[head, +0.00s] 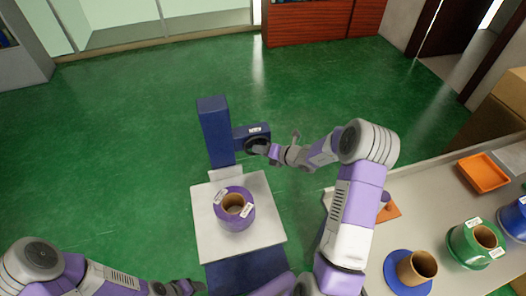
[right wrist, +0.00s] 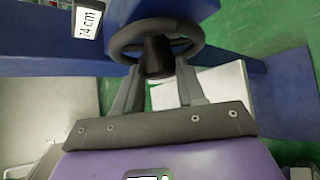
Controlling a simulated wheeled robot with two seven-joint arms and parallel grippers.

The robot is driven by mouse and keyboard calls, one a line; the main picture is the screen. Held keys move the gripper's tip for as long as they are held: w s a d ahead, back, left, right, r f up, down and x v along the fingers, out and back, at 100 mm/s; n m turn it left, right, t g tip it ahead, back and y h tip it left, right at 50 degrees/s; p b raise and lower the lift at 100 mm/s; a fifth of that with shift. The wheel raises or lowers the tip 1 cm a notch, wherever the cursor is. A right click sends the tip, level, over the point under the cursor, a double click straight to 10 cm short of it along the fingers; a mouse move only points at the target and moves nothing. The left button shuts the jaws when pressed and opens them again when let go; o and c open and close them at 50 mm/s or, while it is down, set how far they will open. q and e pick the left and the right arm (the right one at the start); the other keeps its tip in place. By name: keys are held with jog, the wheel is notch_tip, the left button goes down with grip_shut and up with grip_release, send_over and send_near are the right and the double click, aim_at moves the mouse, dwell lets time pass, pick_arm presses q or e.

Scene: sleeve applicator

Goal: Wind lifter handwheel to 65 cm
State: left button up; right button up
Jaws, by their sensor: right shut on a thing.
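The lifter has a blue column (head: 214,130) with a side box (head: 243,135) that carries the dark handwheel (head: 257,143). The handwheel (right wrist: 120,38) fills the top middle of the right wrist view. A white label (right wrist: 88,20) beside it seems to read 74 cm. My right gripper (head: 262,150) is at the wheel; in the wrist view its fingers (right wrist: 158,72) are shut on the wheel's dark hub. The lifter's pale platform (head: 205,245) carries a purple roll (head: 238,220) with a brown core. My left gripper (head: 182,288) is at the bottom edge, partly cut off, away from the lifter.
A pale table (head: 440,210) at the right holds an orange tray (head: 484,172), a green roll (head: 462,245), a brown core on a blue disc (head: 397,284) and a blue roll (head: 515,218). A cardboard box (head: 500,115) stands behind it. Green floor beyond the lifter is clear.

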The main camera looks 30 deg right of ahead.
jog(key=o, duration=1.1)
jog(key=shift+c, duration=0.2)
jog(key=shift+s+d, duration=0.1)
jog(key=p+v, duration=0.1)
jog(key=v, duration=0.6)
jog(key=shift+s, duration=0.15)
